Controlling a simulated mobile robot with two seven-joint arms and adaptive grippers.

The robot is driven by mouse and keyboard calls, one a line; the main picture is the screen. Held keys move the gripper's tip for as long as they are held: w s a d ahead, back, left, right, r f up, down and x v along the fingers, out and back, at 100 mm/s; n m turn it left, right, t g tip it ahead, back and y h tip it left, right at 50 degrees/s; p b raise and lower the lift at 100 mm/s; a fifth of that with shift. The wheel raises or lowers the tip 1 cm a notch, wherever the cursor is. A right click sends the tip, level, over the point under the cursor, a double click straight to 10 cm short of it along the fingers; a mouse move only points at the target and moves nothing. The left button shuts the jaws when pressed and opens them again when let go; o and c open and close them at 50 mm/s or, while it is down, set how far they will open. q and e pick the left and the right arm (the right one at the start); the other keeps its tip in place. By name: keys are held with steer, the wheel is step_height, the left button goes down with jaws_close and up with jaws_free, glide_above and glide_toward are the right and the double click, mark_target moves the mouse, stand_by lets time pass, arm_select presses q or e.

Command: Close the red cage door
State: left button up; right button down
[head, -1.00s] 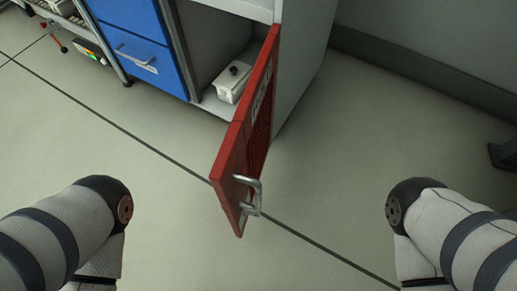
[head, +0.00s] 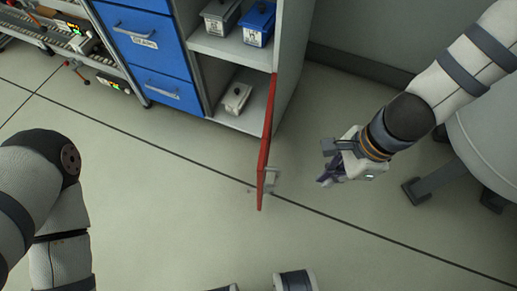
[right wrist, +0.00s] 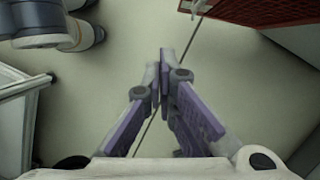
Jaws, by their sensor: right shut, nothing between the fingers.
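The red cage door (head: 265,150) stands open in the head view, swung out from the cabinet and seen nearly edge-on. A metal handle (head: 270,181) is near its free end. In the right wrist view the red door (right wrist: 262,12) shows at the top right, with part of the handle (right wrist: 196,7) at the top edge. My right gripper (head: 325,182) is to the right of the door, apart from it. Its purple-grey fingers (right wrist: 163,62) are together and empty. My left arm shows at the left of the head view, but its gripper is out of view.
The cabinet has blue drawers (head: 148,43) and open shelves with a white box (head: 236,97), a grey bin (head: 220,17) and a blue bin (head: 257,23). A grey stand foot (head: 425,189) is at the right. The floor around the door is clear.

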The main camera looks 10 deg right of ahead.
steer(key=w+a+r+m+t+y+p, duration=0.1)
steer(key=w+a+r+m, duration=0.1)
steer(key=w+r, duration=0.35)
arm_select(q)
steer(key=b, duration=0.1)
steer(key=f+b, duration=0.1)
steer(key=b, duration=0.1)
steer(key=f+b, duration=0.1)
steer(key=b, duration=0.1)
steer(key=shift+s+a+f, duration=0.1)
steer(key=shift+s+a, duration=0.2)
arm_select(e)
steer(key=a+f, duration=0.2)
steer(key=f, duration=0.1)
steer(key=w+a+f, duration=0.1)
steer(key=a+f, duration=0.1)
steer(key=f, duration=0.1)
steer(key=w+a+f, duration=0.1)
steer(key=a+f, duration=0.1)
steer(key=shift+a+f, duration=0.4)
steer(key=shift+a+t, duration=0.1)
steer(key=shift+t, duration=0.2)
